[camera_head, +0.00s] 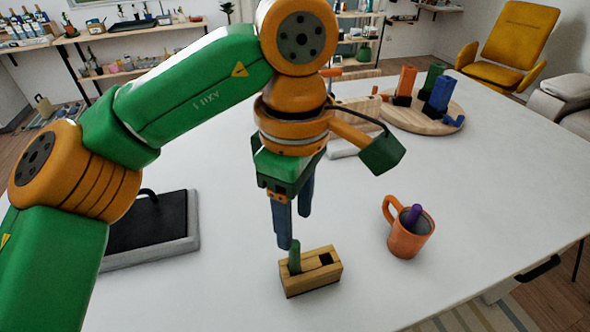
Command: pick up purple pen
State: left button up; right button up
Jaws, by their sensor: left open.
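The purple pen (413,214) stands tilted inside an orange mug (408,243) on the white table, with its upper end showing above the rim. Its lower part is hidden in the mug. My left gripper (292,229) points down with two blue-grey fingers, open and empty. It is to the left of the mug, above a wooden block holder. My right gripper is not in view.
The wooden holder (322,281) has a green object (295,256) standing in it, just below my left fingers. A dark tray (150,225) lies to the left. A round wooden board (398,118) with coloured blocks is at the back right. The table's right front is clear.

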aim_at(415, 209)
jog(key=k, duration=1.5)
